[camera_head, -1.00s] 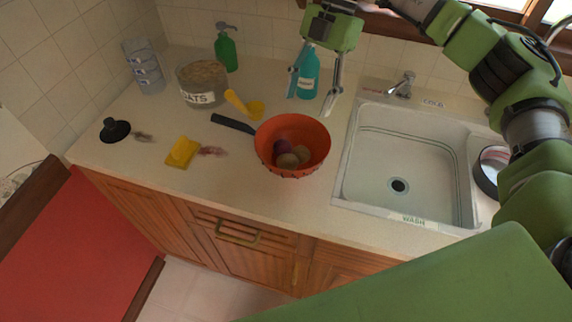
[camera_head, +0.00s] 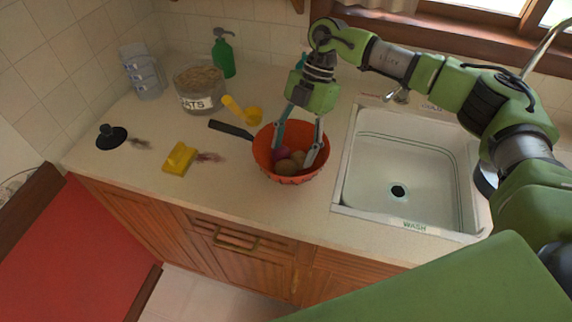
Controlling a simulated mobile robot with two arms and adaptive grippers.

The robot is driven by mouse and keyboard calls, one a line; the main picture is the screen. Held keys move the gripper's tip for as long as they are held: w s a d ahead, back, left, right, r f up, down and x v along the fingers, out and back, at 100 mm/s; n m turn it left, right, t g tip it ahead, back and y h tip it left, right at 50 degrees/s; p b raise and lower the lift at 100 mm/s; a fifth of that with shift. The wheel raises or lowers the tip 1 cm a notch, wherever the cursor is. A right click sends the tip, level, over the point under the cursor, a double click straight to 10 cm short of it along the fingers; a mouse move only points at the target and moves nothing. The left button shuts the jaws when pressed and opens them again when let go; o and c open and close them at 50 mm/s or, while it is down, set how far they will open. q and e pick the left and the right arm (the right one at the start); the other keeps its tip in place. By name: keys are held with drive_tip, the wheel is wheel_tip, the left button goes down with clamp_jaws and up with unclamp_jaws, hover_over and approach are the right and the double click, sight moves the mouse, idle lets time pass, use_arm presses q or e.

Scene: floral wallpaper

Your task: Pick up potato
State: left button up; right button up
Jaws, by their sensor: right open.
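A red-orange bowl (camera_head: 318,172) stands on the counter left of the sink. Inside it lie a brown potato (camera_head: 287,167) and a purple-red round item (camera_head: 281,154), with another brownish item beside them, partly hidden by a finger. My right gripper (camera_head: 293,161) reaches down into the bowl from above, its two fingers open and spread around the contents. I cannot tell whether the fingertips touch anything. My left gripper is not in view.
The sink (camera_head: 385,215) is right of the bowl. A black handle (camera_head: 231,130) sticks out left of it. A yellow scoop (camera_head: 243,113), oats jar (camera_head: 201,101), green soap bottle (camera_head: 224,58), yellow sponge (camera_head: 180,158) and black plunger-like item (camera_head: 111,137) stand around. The front counter is clear.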

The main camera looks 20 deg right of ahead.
sight(288, 161)
drive_tip(key=p+x, duration=0.1)
drive_tip(key=x, duration=0.2)
drive_tip(key=shift+s+a+f, duration=0.15)
drive_tip(key=shift+a+f, duration=0.1)
drive_tip(key=shift+f, duration=0.1)
drive_tip(key=shift+s+a+f, duration=0.1)
drive_tip(key=shift+f, duration=0.35)
drive_tip(key=shift+c, duration=0.9)
drive_tip(key=c, duration=1)
drive_tip(key=shift+w+r, duration=0.25)
